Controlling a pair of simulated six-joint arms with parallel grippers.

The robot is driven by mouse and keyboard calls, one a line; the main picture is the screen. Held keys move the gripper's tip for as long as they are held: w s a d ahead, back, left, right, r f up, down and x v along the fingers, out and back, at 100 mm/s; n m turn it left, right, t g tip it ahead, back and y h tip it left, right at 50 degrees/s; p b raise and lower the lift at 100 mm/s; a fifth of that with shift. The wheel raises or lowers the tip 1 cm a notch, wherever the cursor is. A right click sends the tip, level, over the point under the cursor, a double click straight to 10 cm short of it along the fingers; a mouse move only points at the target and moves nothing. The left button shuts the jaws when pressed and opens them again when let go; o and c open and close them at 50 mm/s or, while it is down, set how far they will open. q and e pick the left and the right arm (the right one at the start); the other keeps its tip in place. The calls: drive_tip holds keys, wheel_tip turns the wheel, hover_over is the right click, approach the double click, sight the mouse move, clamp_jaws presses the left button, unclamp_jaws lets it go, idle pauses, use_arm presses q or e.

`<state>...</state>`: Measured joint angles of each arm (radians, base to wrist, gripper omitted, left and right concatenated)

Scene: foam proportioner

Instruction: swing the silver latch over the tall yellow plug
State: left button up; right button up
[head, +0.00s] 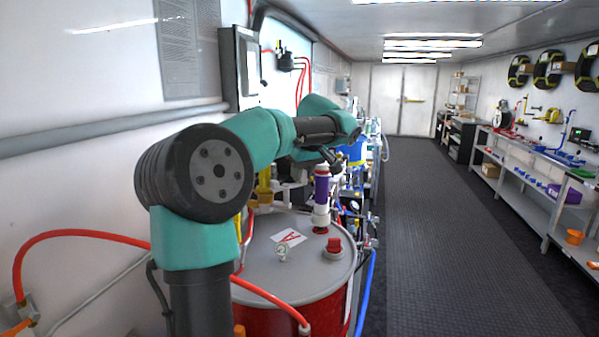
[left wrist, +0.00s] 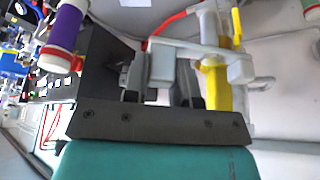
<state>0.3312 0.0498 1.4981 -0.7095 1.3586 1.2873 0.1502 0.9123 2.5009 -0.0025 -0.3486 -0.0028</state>
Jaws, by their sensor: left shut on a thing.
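In the left wrist view the two dark fingers of my left gripper (left wrist: 160,88) are closed on a pale grey block at the end of the silver latch (left wrist: 205,54). The latch runs right from the fingers to the tall yellow plug (left wrist: 218,88), its far end beside or over it; I cannot tell which. In the head view the yellow plug (head: 264,183) stands behind the red drum, left of my left gripper (head: 328,156). The latch cannot be made out there. My right gripper is in neither view.
A red drum with a grey lid (head: 262,262) stands in front, bearing a purple-and-white cylinder (head: 321,190) and a red cap (head: 334,245). Red hoses run at the left. The wall is close on the left. The floor aisle (head: 430,230) at the right is clear.

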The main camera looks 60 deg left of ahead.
use_arm(q)
drive_tip(key=m, duration=0.1)
drive_tip(key=d+m+t, duration=0.1)
drive_tip(key=m, duration=0.1)
drive_tip(key=d+m+t, duration=0.1)
drive_tip(key=shift+s+m, duration=0.25)
drive_tip(key=shift+m, duration=0.05)
drive_tip(key=m, duration=0.1)
drive_tip(key=s+d+m+t+h, duration=0.1)
drive_tip(key=m, duration=0.3)
drive_tip(key=shift+s+d+t+h, duration=0.15)
drive_tip(key=shift+d+t+h, duration=0.15)
drive_tip(key=shift+d, duration=0.05)
drive_tip(key=o, duration=0.9)
drive_tip(key=shift+r, duration=0.1)
drive_tip(key=v, duration=1.7)
drive_tip(key=shift+d+r, duration=0.1)
drive_tip(key=shift+d, duration=0.05)
